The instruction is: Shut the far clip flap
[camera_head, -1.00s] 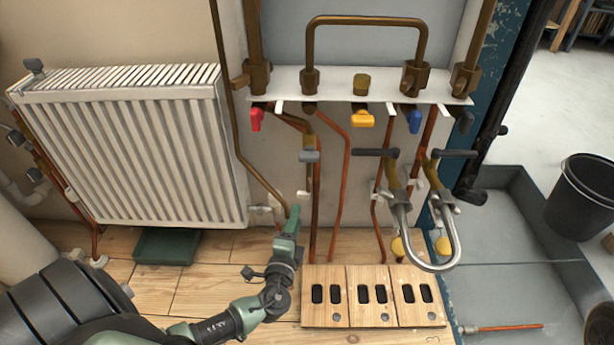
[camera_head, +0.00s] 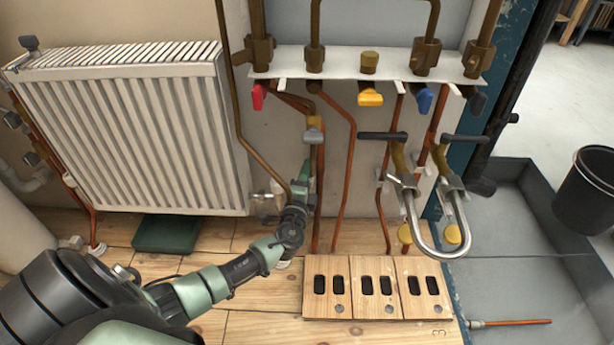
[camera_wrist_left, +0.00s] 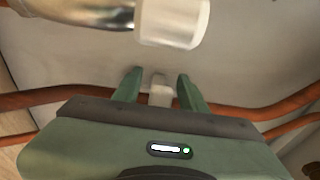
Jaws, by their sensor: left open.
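In the head view my gripper hides this clip. Other white clips (camera_head: 381,176) sit on the pipes further right. My right gripper is not in view.
A white cylindrical fitting (camera_wrist_left: 172,22) is close above the fingers in the wrist view. The white radiator (camera_head: 130,130) stands left. A metal U-shaped hose (camera_head: 440,250) hangs right. The wooden block (camera_head: 376,288) with slots lies on the floor in front.

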